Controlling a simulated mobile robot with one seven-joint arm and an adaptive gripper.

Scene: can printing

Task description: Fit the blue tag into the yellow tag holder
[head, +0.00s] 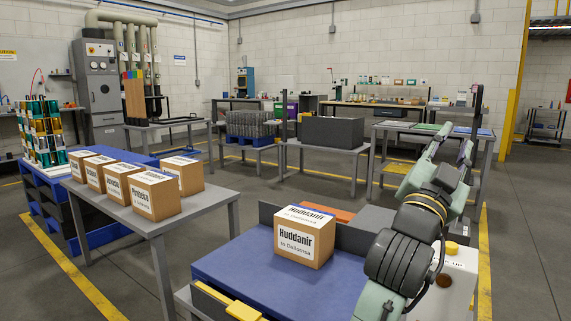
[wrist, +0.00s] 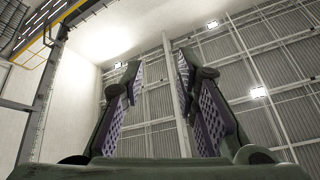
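A yellow piece (head: 243,311), which looks like the tag holder, sits at the front edge of the blue-topped station in the head view, partly cut off by the frame. I cannot make out a blue tag in either view. My gripper (head: 456,142) is raised at the right, above and to the right of the station and well away from the yellow piece. In the wrist view my gripper (wrist: 157,65) points up at the ceiling, with its two fingers apart and nothing between them.
A carton labelled Huddanir (head: 304,240) stands on the blue station top (head: 230,267). Several similar cartons stand on a grey table (head: 203,201) to the left. A white control box (head: 447,280) is at the right, beside my arm. Open floor lies behind the station.

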